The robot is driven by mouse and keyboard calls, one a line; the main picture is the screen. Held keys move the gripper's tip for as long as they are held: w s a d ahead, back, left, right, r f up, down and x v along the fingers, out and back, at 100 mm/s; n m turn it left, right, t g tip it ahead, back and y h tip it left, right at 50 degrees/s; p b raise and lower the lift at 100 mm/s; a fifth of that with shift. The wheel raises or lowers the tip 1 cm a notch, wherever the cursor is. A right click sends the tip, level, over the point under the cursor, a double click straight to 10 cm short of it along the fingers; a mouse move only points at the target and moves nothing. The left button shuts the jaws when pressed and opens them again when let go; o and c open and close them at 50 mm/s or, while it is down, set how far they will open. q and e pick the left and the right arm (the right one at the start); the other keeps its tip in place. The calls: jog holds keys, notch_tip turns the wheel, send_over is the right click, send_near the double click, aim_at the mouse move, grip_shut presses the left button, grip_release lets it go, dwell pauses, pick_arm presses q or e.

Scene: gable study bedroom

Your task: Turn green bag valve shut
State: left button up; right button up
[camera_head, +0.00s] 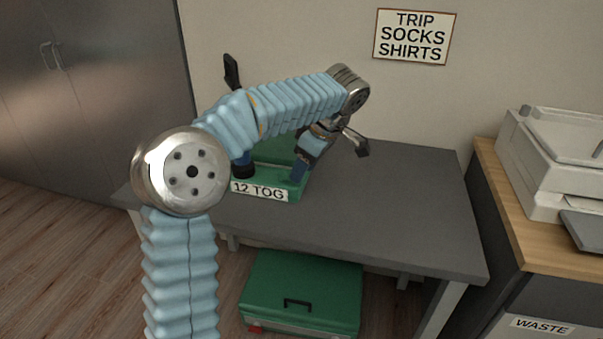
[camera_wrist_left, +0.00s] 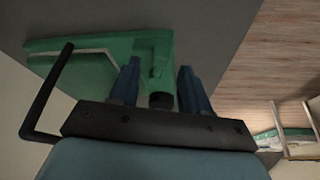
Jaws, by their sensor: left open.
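The green bag (camera_head: 275,152) with a "12 TOG" label (camera_head: 259,190) lies on the grey table, partly hidden behind my left arm. It also shows in the left wrist view (camera_wrist_left: 75,48). In the left wrist view the fingers (camera_wrist_left: 158,88) stand on either side of a small green raised part (camera_wrist_left: 158,62) and a dark round piece (camera_wrist_left: 161,100), perhaps the valve. I cannot tell whether they touch it or how the valve is turned. My right gripper is out of view.
A green case (camera_head: 302,291) is under the table. The table's right side (camera_head: 420,215) is clear. A printer-like machine (camera_head: 552,160) stands farther right.

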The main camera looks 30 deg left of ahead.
pick_arm(q)
jog(key=shift+x, duration=1.3)
grip_shut()
